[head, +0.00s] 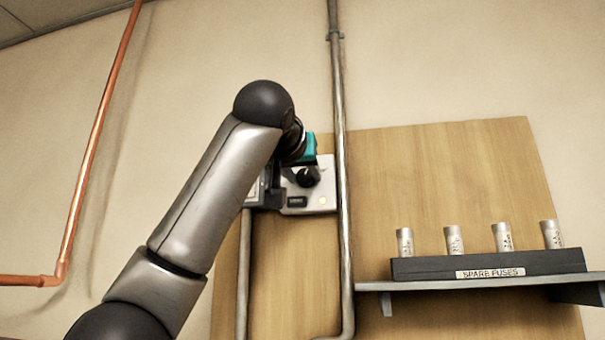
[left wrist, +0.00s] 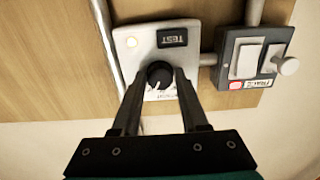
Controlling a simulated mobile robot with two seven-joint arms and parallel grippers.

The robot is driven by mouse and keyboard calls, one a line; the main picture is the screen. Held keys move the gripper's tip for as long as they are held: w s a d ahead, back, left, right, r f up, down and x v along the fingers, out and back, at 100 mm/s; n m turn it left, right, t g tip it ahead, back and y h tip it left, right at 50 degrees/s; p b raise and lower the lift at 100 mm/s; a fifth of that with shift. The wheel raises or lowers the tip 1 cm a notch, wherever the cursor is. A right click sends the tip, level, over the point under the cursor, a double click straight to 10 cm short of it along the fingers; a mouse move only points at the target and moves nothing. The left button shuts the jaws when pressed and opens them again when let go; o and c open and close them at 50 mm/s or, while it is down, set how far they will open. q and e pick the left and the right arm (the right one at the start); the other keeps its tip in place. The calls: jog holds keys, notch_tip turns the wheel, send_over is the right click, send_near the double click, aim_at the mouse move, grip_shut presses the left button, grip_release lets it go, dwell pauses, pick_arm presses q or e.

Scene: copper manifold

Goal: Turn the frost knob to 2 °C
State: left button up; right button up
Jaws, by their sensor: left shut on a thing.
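The frost knob (left wrist: 159,75) is a round black dial on a pale control plate (left wrist: 128,50). In the left wrist view my left gripper (left wrist: 160,80) has its two dark fingers closed on either side of the knob. Scale marks show just below the knob, but they are too small to read. In the head view the knob (head: 308,177) shows on the plate (head: 322,195), right of my left gripper (head: 290,180), whose fingers are partly hidden by my arm. My right gripper is in neither view.
The plate carries a dark TEST label (left wrist: 172,37). A grey vertical pipe (head: 341,150) runs close to the plate. A shelf (head: 470,282) at right holds a spare-fuse block (head: 420,267) with several fuses.

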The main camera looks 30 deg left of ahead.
pick_arm(q)
grip_shut()
jog(key=n+b, duration=0.1)
jog(key=n, duration=0.2)
jog(key=shift+d+f, duration=0.1)
jog(key=shift+d, duration=0.05)
jog(key=n+b, duration=0.1)
jog(key=n, duration=0.4)
jog(key=shift+n, duration=0.3)
jog(key=n, duration=0.4)
jog(key=shift+n, duration=0.3)
jog(key=shift+r+n, duration=0.2)
jog(key=shift+n, duration=2.1)
